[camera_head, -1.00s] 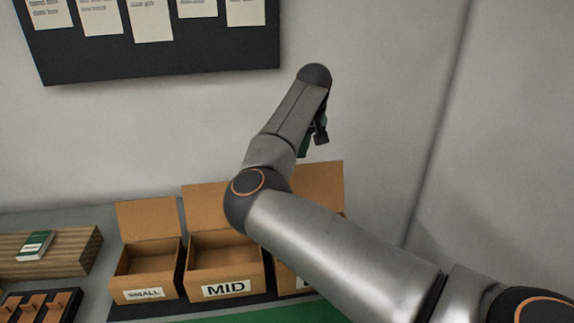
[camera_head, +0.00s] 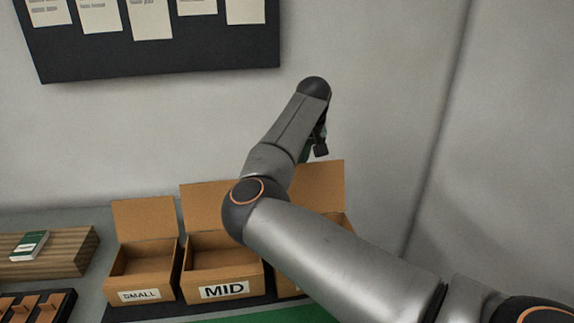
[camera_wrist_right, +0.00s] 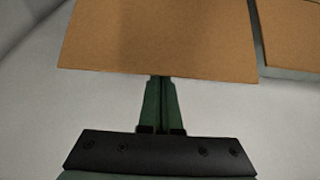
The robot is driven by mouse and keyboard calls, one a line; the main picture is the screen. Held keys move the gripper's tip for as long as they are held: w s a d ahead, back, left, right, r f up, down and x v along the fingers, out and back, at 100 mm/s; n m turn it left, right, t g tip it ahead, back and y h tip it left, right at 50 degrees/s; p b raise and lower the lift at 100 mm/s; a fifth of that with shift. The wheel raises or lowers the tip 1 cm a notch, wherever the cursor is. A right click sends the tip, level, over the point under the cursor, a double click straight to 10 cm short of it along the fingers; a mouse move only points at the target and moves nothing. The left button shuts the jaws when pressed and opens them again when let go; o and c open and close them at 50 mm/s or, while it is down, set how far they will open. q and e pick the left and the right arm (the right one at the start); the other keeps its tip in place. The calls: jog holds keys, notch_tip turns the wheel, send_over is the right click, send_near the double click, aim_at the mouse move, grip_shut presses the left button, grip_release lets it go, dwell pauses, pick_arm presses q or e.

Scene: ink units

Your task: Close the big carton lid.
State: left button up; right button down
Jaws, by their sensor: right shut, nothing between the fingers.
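The big carton stands at the right end of the row of cartons, mostly hidden behind my right arm. Its brown lid (camera_head: 322,184) stands up, open, at the back. My right gripper (camera_head: 319,150) hangs just above the top edge of that lid, shut and empty, partly hidden by its own wrist. In the right wrist view, the closed green fingers (camera_wrist_right: 160,82) point at the lower edge of a brown panel (camera_wrist_right: 158,38), apparently the big lid. I cannot tell whether they touch it. My left gripper is not in view.
The MID carton (camera_head: 224,291) and the SMALL carton (camera_head: 140,296) stand to the left, lids up. A wooden block (camera_head: 62,262) with a green-and-white box (camera_head: 29,245) is farther left. A dark notice board (camera_head: 160,63) hangs on the wall behind.

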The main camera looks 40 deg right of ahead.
aim_at(304, 172)
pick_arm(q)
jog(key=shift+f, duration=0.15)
pick_arm(e)
jog(key=shift+s, duration=0.1)
jog(key=shift+s+a+f+b, duration=0.1)
jog(key=shift+s+a+b, duration=0.35)
jog(key=shift+s, duration=0.25)
jog(key=shift+s+a+f+b, duration=0.1)
jog(key=shift+s+a+b, duration=0.3)
jog(key=shift+s, duration=0.3)
jog(key=shift+s+a+b, duration=0.45)
jog(key=shift+s+a, duration=0.05)
jog(key=shift+s, duration=0.35)
jog(key=shift+s+a+b, duration=0.45)
jog(key=shift+s, duration=0.45)
jog(key=shift+w+d, duration=0.15)
jog(key=shift+w, duration=0.15)
jog(key=shift+w+d+r+p, duration=0.3)
jog(key=shift+w+r+p, duration=0.05)
jog(key=shift+w, duration=0.15)
pick_arm(q)
jog(key=p, duration=0.1)
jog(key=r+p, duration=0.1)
jog(key=p, duration=0.1)
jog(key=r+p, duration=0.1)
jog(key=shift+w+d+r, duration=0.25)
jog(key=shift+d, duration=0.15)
pick_arm(e)
notch_tip(304, 172, up, 7)
jog(key=shift+f, duration=0.15)
